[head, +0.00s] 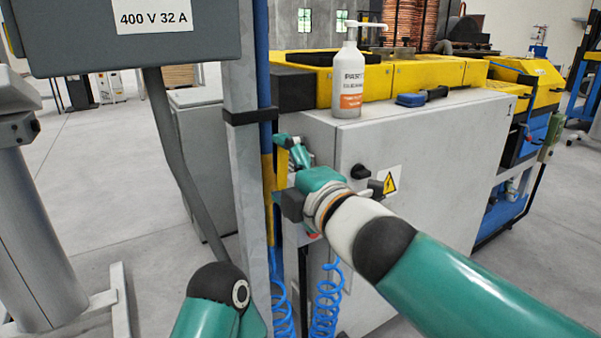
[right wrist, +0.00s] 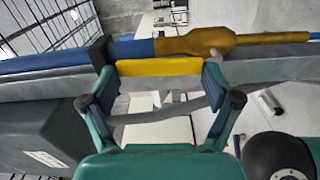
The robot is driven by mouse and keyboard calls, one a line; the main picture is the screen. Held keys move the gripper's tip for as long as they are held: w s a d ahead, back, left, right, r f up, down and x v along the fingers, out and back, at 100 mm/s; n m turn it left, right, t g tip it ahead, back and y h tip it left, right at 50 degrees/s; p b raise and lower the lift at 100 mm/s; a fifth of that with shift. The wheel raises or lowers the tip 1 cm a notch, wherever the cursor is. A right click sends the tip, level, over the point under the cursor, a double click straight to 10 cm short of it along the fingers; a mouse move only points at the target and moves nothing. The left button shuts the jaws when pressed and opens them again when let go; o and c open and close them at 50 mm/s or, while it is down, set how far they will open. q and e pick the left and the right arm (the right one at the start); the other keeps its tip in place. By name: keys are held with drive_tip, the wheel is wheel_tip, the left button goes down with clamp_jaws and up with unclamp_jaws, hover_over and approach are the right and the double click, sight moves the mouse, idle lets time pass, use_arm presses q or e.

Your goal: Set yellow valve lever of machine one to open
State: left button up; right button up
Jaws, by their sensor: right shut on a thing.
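The yellow valve lever (head: 282,168) is on the blue pipe (head: 264,80) beside the grey post, at the left side of the machine cabinet (head: 350,150). It looks roughly upright, close along the pipe. In the right wrist view the lever (right wrist: 158,68) spans between the fingertips of my right gripper (right wrist: 158,80), roughly parallel to the pipe's yellow section (right wrist: 210,40). My right gripper (head: 291,150) is shut on the lever. The lever's pivot is not clear. Part of my left arm shows at the bottom of the head view, but its gripper is out of sight.
A grey box marked 400 V 32 A (head: 130,35) hangs at the upper left, with a grey conduit below. The grey post (head: 240,150) stands close to my right gripper. Blue coiled hoses (head: 326,300) hang below. A white pump bottle (head: 349,80) stands on the cabinet.

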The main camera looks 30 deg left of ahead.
drive_tip(key=shift+s+a+n, duration=0.25)
drive_tip(key=shift+s+n, duration=0.05)
drive_tip(key=shift+n, duration=0.2)
drive_tip(key=o, duration=1.4)
drive_tip(key=shift+a+f, duration=0.1)
drive_tip(key=shift+a, duration=0.05)
drive_tip(key=shift+w, duration=0.1)
drive_tip(key=shift+d, duration=0.2)
